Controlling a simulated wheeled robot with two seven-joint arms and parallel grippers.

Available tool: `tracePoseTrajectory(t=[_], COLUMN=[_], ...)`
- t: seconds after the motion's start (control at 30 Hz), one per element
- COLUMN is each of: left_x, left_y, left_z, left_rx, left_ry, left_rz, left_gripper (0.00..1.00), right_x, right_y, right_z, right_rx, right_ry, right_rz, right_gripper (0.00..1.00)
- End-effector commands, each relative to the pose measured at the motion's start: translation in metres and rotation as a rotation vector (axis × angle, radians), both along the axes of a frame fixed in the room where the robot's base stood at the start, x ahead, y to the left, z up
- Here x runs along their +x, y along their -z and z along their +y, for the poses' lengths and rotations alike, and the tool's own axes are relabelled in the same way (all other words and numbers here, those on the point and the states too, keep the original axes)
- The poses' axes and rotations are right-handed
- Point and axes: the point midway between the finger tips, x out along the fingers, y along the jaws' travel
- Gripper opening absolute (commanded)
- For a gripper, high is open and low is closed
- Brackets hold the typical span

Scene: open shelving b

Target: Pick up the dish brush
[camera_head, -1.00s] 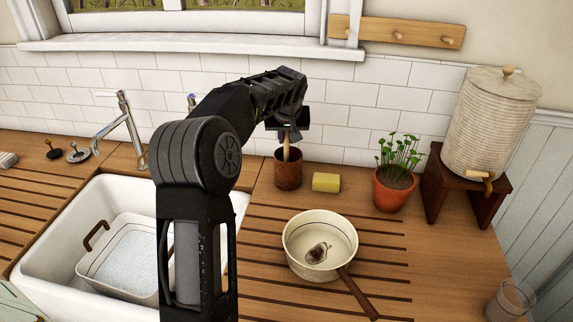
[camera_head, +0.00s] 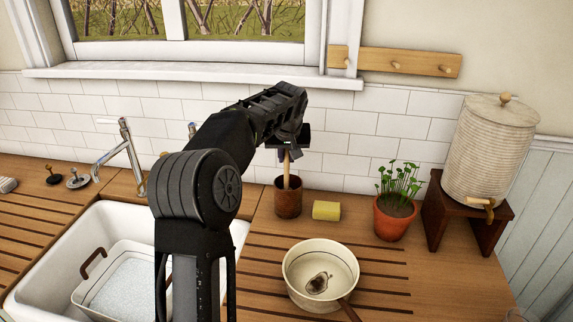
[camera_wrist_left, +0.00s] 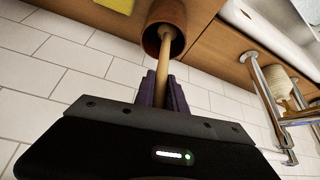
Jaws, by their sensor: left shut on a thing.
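The dish brush shows as a pale wooden handle (camera_head: 287,169) standing nearly upright, its lower end inside a dark brown crock (camera_head: 288,202) on the wooden counter. My left gripper (camera_head: 289,147) is above the crock, shut on the upper part of the handle. In the left wrist view the gripper's dark fingers (camera_wrist_left: 163,88) close around the handle (camera_wrist_left: 163,67), which runs into the mouth of the crock (camera_wrist_left: 150,40). The lower end of the brush is hidden in the crock. My right gripper is not in view.
A yellow sponge (camera_head: 326,210) lies just right of the crock. A potted plant (camera_head: 394,216), a pot (camera_head: 297,292) and a ribbed dispenser on a stand (camera_head: 490,150) are further right. The white sink (camera_head: 58,250) is left, with a tap (camera_head: 128,150). The tiled wall is behind.

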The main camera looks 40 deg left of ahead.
Motion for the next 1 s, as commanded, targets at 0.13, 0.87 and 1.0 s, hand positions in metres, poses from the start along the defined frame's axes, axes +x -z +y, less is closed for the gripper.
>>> tracePoseTrajectory(t=[0.13, 0.87, 1.0], left_x=[0.001, 0.000, 0.000], left_y=[-0.026, -0.147, -0.149], left_z=[0.000, 0.000, 0.000], left_rx=[0.001, 0.001, 0.000], left_ry=[0.000, 0.000, 0.000], left_rz=[-0.004, -0.001, 0.000], left_gripper=[0.00, 0.00, 0.00], right_x=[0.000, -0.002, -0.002], right_y=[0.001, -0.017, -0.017], right_z=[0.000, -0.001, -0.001], right_rx=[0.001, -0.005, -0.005], right_ry=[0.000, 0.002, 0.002], right_rz=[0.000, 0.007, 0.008], right_gripper=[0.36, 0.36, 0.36])
